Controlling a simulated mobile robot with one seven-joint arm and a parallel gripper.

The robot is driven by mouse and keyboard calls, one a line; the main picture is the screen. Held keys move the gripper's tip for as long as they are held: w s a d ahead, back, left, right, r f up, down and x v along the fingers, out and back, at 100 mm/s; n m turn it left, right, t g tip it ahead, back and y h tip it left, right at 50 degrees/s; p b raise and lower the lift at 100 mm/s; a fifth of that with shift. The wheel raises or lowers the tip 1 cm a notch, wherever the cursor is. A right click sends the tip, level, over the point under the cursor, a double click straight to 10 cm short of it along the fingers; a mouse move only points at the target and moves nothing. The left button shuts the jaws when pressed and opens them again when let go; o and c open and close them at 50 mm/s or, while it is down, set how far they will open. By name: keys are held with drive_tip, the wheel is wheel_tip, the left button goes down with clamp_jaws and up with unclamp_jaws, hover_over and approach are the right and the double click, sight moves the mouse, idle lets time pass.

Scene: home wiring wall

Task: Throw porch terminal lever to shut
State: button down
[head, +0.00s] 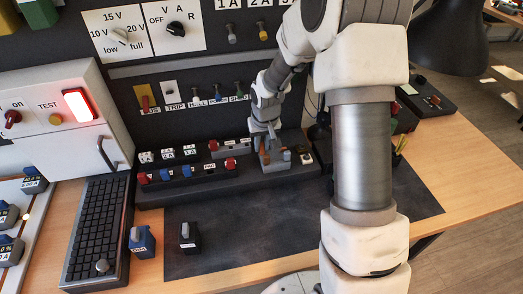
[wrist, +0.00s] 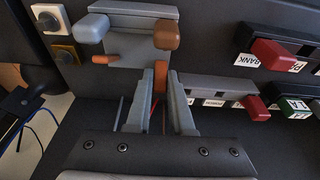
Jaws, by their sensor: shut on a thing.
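A grey terminal block (wrist: 130,12) with two rounded ends, one blue-grey (wrist: 90,28) and one brown (wrist: 166,35), fills the top of the wrist view. A short orange lever (wrist: 98,58) sticks out on its left. A second orange lever (wrist: 160,82) stands in line with the brown end, between my fingertips. My gripper (wrist: 160,100) is shut on this second lever. In the head view my gripper (head: 266,132) reaches down onto the same grey block (head: 276,165), hiding part of it. I cannot read a porch label.
Red-handled and blue-handled blocks (head: 187,171) stand left of the block on the dark rail. A row of levers (head: 195,95) hangs on the panel behind. A black and a yellow button (wrist: 48,20) sit beside the block. The dark mat (head: 240,235) in front is mostly clear.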

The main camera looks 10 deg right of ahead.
drive_tip(key=t+b, duration=0.1)
drive_tip(key=b, duration=0.2)
drive_tip(key=s+t+b, duration=0.1)
drive_tip(key=t+b, duration=0.1)
drive_tip(key=b, duration=0.1)
drive_tip(key=shift+f, duration=0.3)
drive_tip(key=t+b, duration=0.1)
drive_tip(key=b, duration=0.2)
drive_tip(key=shift+s+r, duration=0.15)
drive_tip(key=shift+s, duration=0.05)
drive_tip(key=shift+r+t+b, duration=0.15)
drive_tip(key=shift+t+b, duration=0.25)
drive_tip(key=shift+b, duration=0.2)
drive_tip(key=c, duration=0.8)
unclamp_jaws()
drive_tip(key=shift+s, duration=0.1)
drive_tip(key=p+v, duration=1)
drive_tip(key=v, duration=0.7)
drive_tip(key=shift+r, duration=0.2)
